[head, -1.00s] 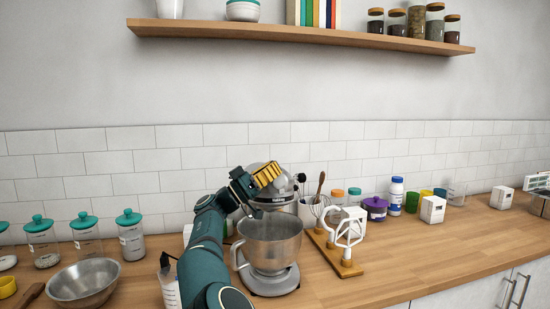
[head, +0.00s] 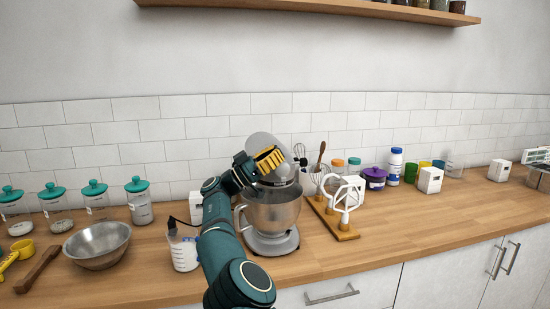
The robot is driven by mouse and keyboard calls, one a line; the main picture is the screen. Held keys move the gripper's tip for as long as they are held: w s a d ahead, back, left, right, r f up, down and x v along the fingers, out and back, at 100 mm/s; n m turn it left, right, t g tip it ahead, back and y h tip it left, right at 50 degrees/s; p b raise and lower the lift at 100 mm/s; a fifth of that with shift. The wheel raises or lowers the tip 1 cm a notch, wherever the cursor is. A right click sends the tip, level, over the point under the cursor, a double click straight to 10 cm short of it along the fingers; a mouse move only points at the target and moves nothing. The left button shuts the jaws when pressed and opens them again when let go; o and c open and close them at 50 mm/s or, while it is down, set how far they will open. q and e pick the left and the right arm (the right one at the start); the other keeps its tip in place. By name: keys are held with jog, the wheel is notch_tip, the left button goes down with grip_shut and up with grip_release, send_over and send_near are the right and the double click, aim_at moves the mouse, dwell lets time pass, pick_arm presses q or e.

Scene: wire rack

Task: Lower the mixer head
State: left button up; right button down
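The silver stand mixer stands on the wooden counter, and its rounded head (head: 260,144) is above the steel bowl (head: 271,211). The bowl sits on the mixer's grey base (head: 272,243). My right gripper (head: 269,160) is at the front of the head, over the bowl, with its yellow fingers against or just before the head. I cannot tell whether it touches, nor whether the fingers are open. The gripper and arm cover part of the head and the bowl's left side, and the head's exact tilt is unclear. My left gripper is not in view.
A wooden stand with white beaters (head: 344,194) is close right of the mixer. A measuring jug (head: 184,252) is close left, near my arm. A steel bowl (head: 98,246) and teal-lidded jars (head: 139,203) are farther left. The front right counter is clear.

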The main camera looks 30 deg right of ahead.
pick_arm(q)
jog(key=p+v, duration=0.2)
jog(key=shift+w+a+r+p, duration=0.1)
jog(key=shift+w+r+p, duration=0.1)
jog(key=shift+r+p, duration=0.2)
pick_arm(e)
jog(key=w+a+f, duration=0.2)
jog(key=a, duration=0.7)
jog(key=shift+f, duration=0.15)
